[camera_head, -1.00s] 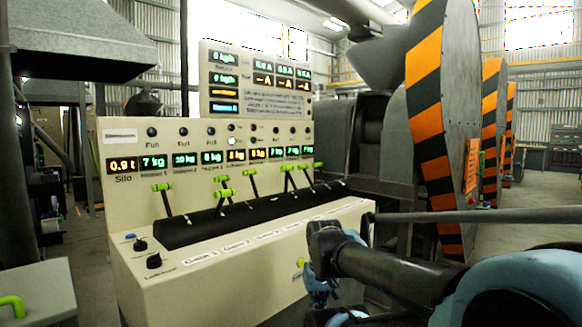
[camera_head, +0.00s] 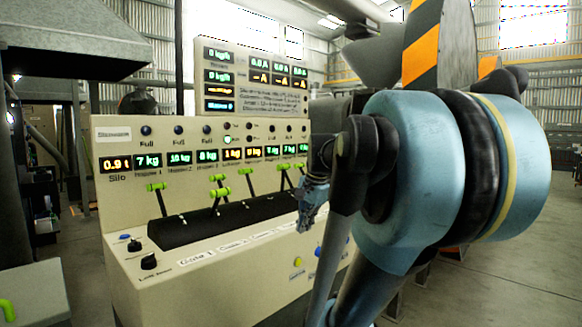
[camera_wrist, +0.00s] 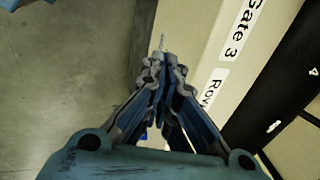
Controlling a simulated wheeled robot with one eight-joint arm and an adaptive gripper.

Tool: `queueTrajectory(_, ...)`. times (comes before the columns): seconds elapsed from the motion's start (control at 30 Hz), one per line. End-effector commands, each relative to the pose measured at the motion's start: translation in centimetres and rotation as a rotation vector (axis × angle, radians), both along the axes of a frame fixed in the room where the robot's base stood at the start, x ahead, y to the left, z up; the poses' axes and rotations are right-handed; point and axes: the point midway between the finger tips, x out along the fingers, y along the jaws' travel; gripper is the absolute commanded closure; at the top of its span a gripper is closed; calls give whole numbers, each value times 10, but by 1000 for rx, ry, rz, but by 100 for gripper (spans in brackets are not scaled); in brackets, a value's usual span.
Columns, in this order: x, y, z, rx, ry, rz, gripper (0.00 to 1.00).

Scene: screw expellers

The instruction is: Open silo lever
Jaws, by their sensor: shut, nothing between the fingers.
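The cream control console (camera_head: 130,270) fills the left and middle of the head view. Several levers with green handles rise from its black slotted strip (camera_head: 200,228); the leftmost handle (camera_head: 156,187) stands below the "Silo" label and nearby displays. I cannot tell which lever is the silo's. My gripper (camera_head: 306,222) is in front of the right part of the console, pointing down, apart from the levers. In the wrist view my gripper (camera_wrist: 163,48) is shut and empty beside the console edge, near the "Gate 3" label (camera_wrist: 243,28). My arm hides the console's right end.
Another green handle (camera_head: 7,310) shows on a grey box (camera_head: 35,285) at the lower left. Knobs (camera_head: 148,261) sit on the console's front left. Striped machinery (camera_head: 425,55) stands behind my arm. Bare floor (camera_wrist: 65,70) lies beside the console.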

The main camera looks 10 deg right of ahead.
Motion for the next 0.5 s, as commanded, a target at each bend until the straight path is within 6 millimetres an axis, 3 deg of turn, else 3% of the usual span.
queueTrajectory(0.03,19,-3,23,40,5,-99,100)
queueTrajectory(0.2,78,-13,92,203,39,-468,100)
queueTrajectory(0.5,174,-42,196,495,131,-1077,100)
